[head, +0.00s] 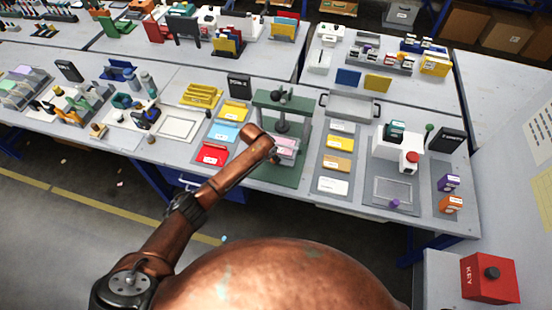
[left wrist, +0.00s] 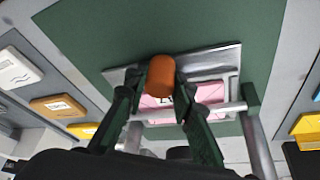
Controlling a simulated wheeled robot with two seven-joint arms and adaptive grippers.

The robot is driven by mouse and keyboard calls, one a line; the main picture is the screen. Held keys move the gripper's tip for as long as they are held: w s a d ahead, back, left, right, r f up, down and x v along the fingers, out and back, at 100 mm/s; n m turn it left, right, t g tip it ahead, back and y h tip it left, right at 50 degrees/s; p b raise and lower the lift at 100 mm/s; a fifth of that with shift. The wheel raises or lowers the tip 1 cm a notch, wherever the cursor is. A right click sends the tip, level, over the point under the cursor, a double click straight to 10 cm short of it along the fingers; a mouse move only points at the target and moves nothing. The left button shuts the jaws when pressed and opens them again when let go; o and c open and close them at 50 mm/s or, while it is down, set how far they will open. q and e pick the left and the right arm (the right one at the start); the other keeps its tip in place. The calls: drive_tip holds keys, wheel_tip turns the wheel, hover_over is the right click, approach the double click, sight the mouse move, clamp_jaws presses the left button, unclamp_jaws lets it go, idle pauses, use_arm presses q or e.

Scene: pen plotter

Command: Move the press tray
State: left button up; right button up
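The green press (head: 282,100) stands mid-table. Its tray (head: 287,160), a shallow metallic tray with a pink card, sits low in the press, partly hidden by my left arm. In the left wrist view, the press tray (left wrist: 215,65) shows its metal rim, the pink card (left wrist: 208,92) and an orange-brown cylindrical handle (left wrist: 160,78) at its edge. My left gripper (left wrist: 158,80) has one dark finger on each side of this handle. The fingers are apart, with a gap visible on the left side; contact on the right cannot be told. My right gripper is not in view.
Red, blue and yellow cards (head: 227,133) lie left of the press; a pale board with several cards (head: 337,162) lies right of it. A metal tray (head: 350,105) stands behind that board. Press posts (left wrist: 258,145) stand close to my left fingers.

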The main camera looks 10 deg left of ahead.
use_arm(q)
drive_tip(key=shift+o, duration=0.5)
drive_tip(key=shift+r, duration=0.15)
drive_tip(key=v, duration=1.1)
drive_tip(key=shift+s+r, duration=0.2)
drive_tip(key=shift+r, duration=0.1)
drive_tip(key=shift+a, duration=0.15)
drive_tip(key=shift+c, duration=0.2)
